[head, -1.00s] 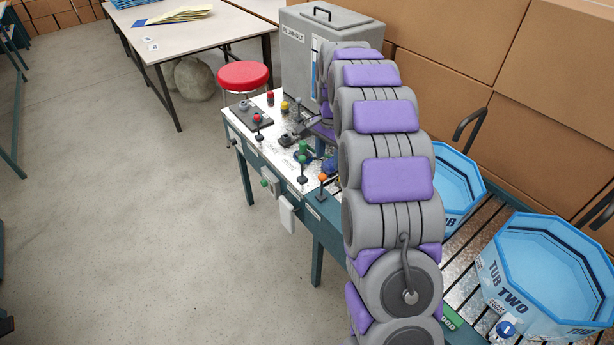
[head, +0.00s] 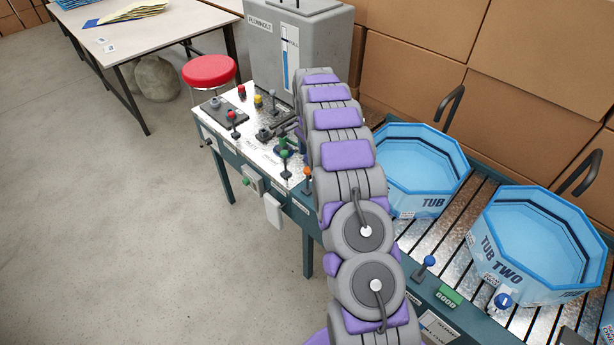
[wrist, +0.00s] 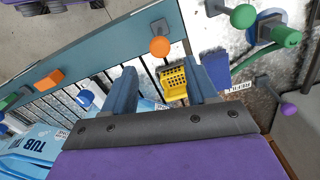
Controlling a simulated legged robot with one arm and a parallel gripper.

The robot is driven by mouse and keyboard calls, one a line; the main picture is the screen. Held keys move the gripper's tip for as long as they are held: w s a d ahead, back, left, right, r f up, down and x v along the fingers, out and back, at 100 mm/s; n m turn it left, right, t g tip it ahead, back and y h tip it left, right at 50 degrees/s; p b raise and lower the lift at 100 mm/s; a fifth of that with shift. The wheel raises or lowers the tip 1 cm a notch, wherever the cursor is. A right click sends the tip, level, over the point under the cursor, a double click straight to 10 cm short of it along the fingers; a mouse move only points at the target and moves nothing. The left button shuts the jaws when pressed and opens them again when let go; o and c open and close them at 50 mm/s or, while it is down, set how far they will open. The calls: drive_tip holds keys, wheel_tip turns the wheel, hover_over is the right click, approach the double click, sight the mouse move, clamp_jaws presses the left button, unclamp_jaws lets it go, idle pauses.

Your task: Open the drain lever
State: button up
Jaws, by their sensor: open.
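Several ball-topped levers stand on the metal-topped bench (head: 250,157), including a red-knobbed one (head: 232,115), a green-knobbed one (head: 284,154) and an orange-knobbed one (head: 307,171). I cannot read which is the drain lever. In the wrist view the orange knob (wrist: 160,46) lies just beyond my gripper (wrist: 161,80), between the lines of its fingers. The green knob (wrist: 243,16) is at upper right, and a purple knob (wrist: 288,110) is at right by a partly readable label. My gripper is open, with no lever between its fingers. In the head view my arm hides it.
A grey tank (head: 298,45) stands at the bench's back. A yellow perforated part (wrist: 173,82) shows between the fingers. Two blue tubs (head: 415,160) (head: 535,245) sit on the slatted conveyor at right, with a blue-knobbed lever (head: 429,261) in front. Open floor lies left.

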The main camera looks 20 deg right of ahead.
sight(307, 175)
drive_tip(key=f, duration=0.6)
drive_tip(key=f+b, duration=0.1)
drive_tip(key=f, duration=0.2)
drive_tip(key=shift+a+f, duration=0.2)
drive_tip(key=shift+a, duration=0.15)
drive_tip(key=shift+f, duration=0.6)
drive_tip(key=shift+d+f, duration=0.15)
drive_tip(key=shift+d, duration=0.2)
drive_tip(key=shift+a, duration=0.25)
drive_tip(key=c, duration=0.4)
clamp_jaws()
